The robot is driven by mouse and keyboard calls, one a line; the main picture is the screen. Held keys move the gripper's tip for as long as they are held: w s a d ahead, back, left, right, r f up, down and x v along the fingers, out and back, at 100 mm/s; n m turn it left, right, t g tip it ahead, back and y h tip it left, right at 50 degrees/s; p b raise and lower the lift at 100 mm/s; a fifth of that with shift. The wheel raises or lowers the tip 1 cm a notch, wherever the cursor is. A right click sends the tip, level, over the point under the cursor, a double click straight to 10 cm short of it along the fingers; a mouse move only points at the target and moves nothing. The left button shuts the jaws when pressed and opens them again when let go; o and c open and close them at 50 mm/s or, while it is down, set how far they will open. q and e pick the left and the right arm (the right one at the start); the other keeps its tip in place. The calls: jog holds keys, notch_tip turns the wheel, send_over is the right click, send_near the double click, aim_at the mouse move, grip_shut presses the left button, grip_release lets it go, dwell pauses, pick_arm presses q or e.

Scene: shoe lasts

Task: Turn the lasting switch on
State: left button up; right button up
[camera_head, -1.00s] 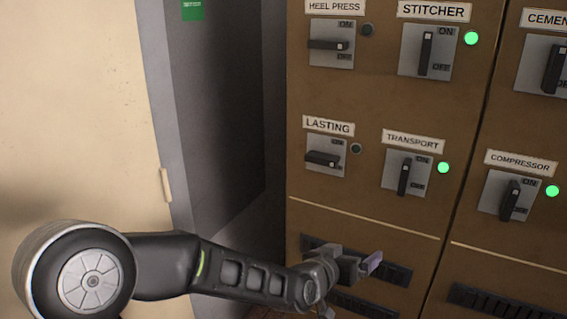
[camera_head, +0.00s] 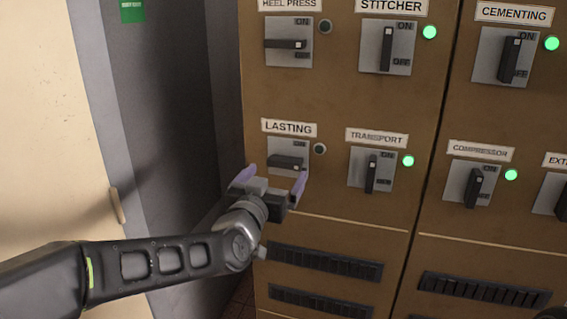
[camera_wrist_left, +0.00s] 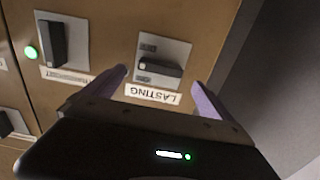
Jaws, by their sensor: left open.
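The lasting switch (camera_head: 286,162) is a black lever on a grey plate under the LASTING label (camera_head: 289,128). Its lever lies crosswise, and the small lamp (camera_head: 320,149) beside it is dark. My left gripper (camera_head: 273,178) is open, with its two purple fingertips apart just in front of and below the switch. In the left wrist view the picture is turned over, and the lasting switch (camera_wrist_left: 160,68) shows between and beyond the fingertips (camera_wrist_left: 160,82). The lever looks untouched. My right gripper is not in view.
The transport switch (camera_head: 371,172) is close on the right, upright with a green lamp. The heel press switch (camera_head: 286,44) above lies crosswise with a dark lamp. Stitcher (camera_head: 387,46), cementing (camera_head: 510,58) and compressor (camera_head: 474,187) switches have green lamps. Vent slots (camera_head: 325,264) are below.

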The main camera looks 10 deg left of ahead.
aim_at(283, 165)
pick_arm(q)
jog(key=w, duration=0.3)
jog(key=w+p, duration=0.1)
jog(key=w, duration=0.3)
jog(key=shift+d, duration=0.2)
jog(key=shift+c, duration=0.4)
jog(key=c, duration=1.3)
